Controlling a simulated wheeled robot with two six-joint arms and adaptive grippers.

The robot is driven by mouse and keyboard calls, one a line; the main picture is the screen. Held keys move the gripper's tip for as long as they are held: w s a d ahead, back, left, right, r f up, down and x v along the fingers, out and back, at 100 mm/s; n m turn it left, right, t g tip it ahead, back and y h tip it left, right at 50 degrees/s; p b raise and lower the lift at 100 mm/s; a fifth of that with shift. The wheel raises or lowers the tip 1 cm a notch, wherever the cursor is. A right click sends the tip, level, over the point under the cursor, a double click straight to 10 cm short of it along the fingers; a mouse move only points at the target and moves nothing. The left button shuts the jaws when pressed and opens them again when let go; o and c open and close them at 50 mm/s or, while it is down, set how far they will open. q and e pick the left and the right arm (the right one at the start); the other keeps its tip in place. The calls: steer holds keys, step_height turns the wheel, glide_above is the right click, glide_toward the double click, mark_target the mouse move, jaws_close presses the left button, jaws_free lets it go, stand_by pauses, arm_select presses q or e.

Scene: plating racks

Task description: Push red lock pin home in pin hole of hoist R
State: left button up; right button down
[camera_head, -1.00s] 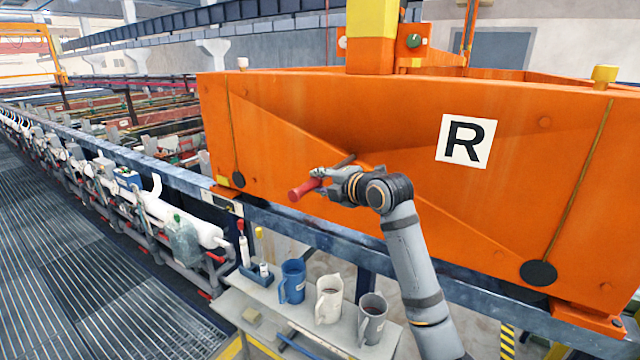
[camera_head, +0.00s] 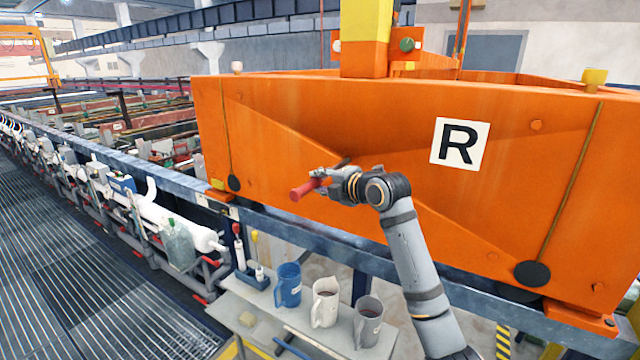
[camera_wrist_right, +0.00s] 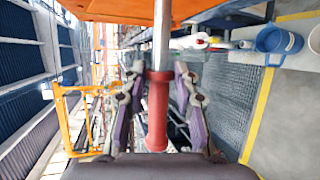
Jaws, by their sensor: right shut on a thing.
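The orange hoist R (camera_head: 300,120), with a white plate marked R (camera_head: 460,142), fills the right of the head view. My right gripper (camera_head: 322,181) is in front of its side, shut on the red lock pin (camera_head: 303,190). The pin's red grip points left and toward me, its shaft toward the orange side. In the right wrist view, the red grip (camera_wrist_right: 157,118) lies between the fingers of my right gripper (camera_wrist_right: 157,85), and the steel shaft (camera_wrist_right: 161,45) runs out of the top edge by an orange panel. I cannot make out the pin hole or the shaft's tip. My left gripper is not in view.
Below the arm, a grey shelf (camera_head: 262,320) holds a blue jug (camera_head: 288,285), a white jug (camera_head: 325,302) and a grey jug (camera_head: 368,322). A blue rail (camera_head: 335,238) runs under the hoist. The grated walkway (camera_head: 60,260) at left is clear.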

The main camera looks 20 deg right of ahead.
steer(key=shift+w+d+r+p, duration=0.1)
steer(key=shift+w+d+p, duration=0.1)
steer(key=shift+w+d, duration=1.5)
steer(key=shift+w+d+p, duration=0.25)
steer(key=shift+w+d, duration=1)
steer(key=shift+d, duration=0.85)
steer(key=shift+w+d+r+p, duration=0.1)
steer(key=shift+w+d+p, duration=0.1)
steer(key=shift+w+d, duration=1.5)
stand_by(0.5)
steer(key=c, duration=1)
jaws_free()
steer(key=shift+s+d, duration=0.2)
steer(key=shift+s, duration=0.05)
steer(key=shift+o, duration=0.3)
steer(key=shift+f, duration=0.25)
glide_toward(344, 163)
steer(key=v, duration=0.3)
steer(key=shift+s, duration=0.45)
